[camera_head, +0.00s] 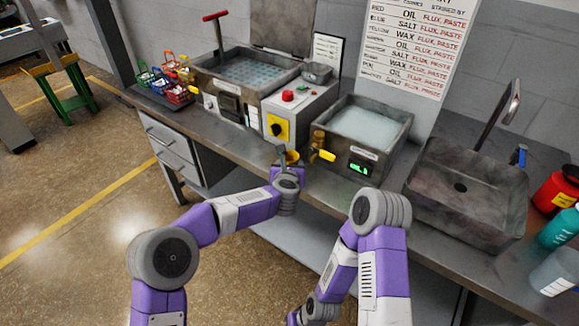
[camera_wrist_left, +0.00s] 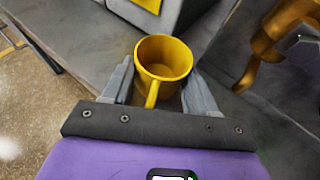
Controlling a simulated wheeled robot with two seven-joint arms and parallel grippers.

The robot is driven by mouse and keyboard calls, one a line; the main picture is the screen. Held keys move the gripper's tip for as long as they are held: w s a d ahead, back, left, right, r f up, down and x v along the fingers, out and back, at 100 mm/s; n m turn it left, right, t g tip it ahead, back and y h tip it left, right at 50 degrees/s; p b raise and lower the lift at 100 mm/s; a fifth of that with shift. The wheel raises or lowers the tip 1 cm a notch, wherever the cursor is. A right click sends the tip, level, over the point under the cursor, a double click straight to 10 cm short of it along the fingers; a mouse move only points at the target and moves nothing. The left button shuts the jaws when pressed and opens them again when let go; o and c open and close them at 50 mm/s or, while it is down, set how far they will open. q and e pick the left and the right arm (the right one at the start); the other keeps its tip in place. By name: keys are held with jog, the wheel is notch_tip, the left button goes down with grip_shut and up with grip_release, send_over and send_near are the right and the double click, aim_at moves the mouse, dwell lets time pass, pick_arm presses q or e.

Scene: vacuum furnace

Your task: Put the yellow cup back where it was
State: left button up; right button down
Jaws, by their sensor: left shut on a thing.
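The yellow cup (camera_wrist_left: 166,72) is between the two grey fingers of my left gripper (camera_wrist_left: 160,84), upright, mouth upward, with its handle pointing back toward my wrist. The gripper is shut on it. The cup (camera_head: 292,157) looks small in the head view, partly hidden by my gripper (camera_head: 286,156), at the front edge of the workbench below the control box with the yellow switch. I cannot tell whether its base touches the bench. My right arm bends down in front of the bench and its gripper is out of view.
The workbench (camera_head: 325,191) holds a large bath (camera_head: 243,72), a control box (camera_head: 296,112), a smaller bath with a green display (camera_head: 368,128) and a brass tap (camera_head: 318,144). A sink (camera_head: 468,190) is to the right. Colored baskets (camera_head: 172,80) stand at the left end.

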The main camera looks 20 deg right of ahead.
pick_arm(q)
jog(key=shift+f, duration=0.1)
jog(key=o, duration=1.1)
jog(key=shift+r, duration=0.2)
jog(key=v, duration=1.2)
jog(key=shift+p, duration=0.4)
